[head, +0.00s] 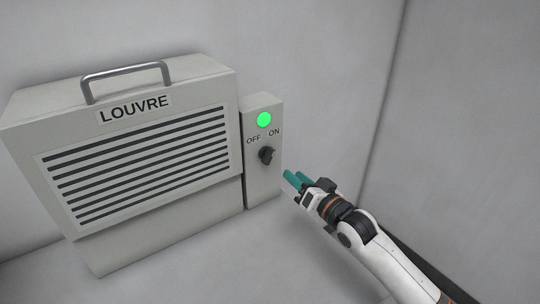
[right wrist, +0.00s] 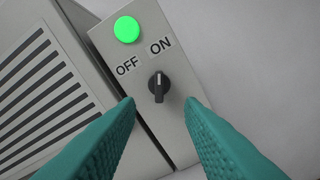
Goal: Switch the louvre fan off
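The louvre fan (head: 140,160) is a grey box with dark slats, a top handle and a LOUVRE label. Its control box (head: 262,180) is attached on the right side. The black rotary knob (head: 266,155) sits below the OFF and ON labels; in the right wrist view the knob (right wrist: 159,87) has its pointer up, toward ON. The green lamp (head: 264,120) is lit. My right gripper (head: 292,180) has teal fingers and is just right of and below the knob, apart from it. In the right wrist view its fingers (right wrist: 160,102) are spread, with nothing between them. My left gripper is out of view.
Plain light-grey walls (head: 460,120) stand behind and to the right, meeting in a corner. The space in front of the control box is clear except for my right arm. The fan's metal handle (head: 125,74) sticks up on top.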

